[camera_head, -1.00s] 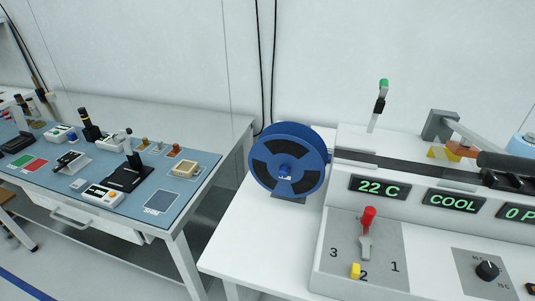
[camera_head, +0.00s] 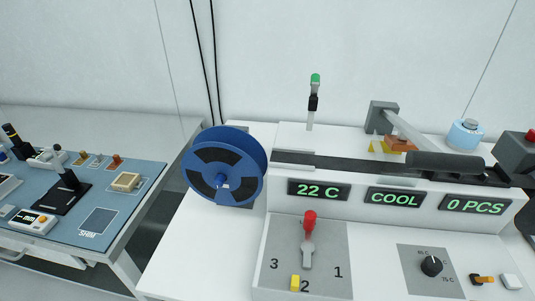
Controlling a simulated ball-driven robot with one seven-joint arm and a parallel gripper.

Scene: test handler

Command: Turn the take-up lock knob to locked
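A blue reel (camera_head: 232,145) with dark openings stands upright at the left end of the white test handler (camera_head: 283,228). A small blue hub (camera_head: 222,182) sits at the reel's centre; I cannot tell whether it is the take-up lock knob or how it is set. A black round knob (camera_head: 431,265) with a white pointer sits on a grey plate at the right, with small temperature marks around it. A red-topped lever (camera_head: 309,222) stands on a plate marked 1, 2 and 3. My gripper is not in view.
Displays read "22 C" (camera_head: 318,189), "COOL" (camera_head: 394,197) and "0 PCS" (camera_head: 477,205). A dark track (camera_head: 350,163) runs along the handler, with a black cylinder (camera_head: 455,163) above it. A blue-matted bench (camera_head: 125,205) stands left. White tabletop (camera_head: 178,250) before the reel is clear.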

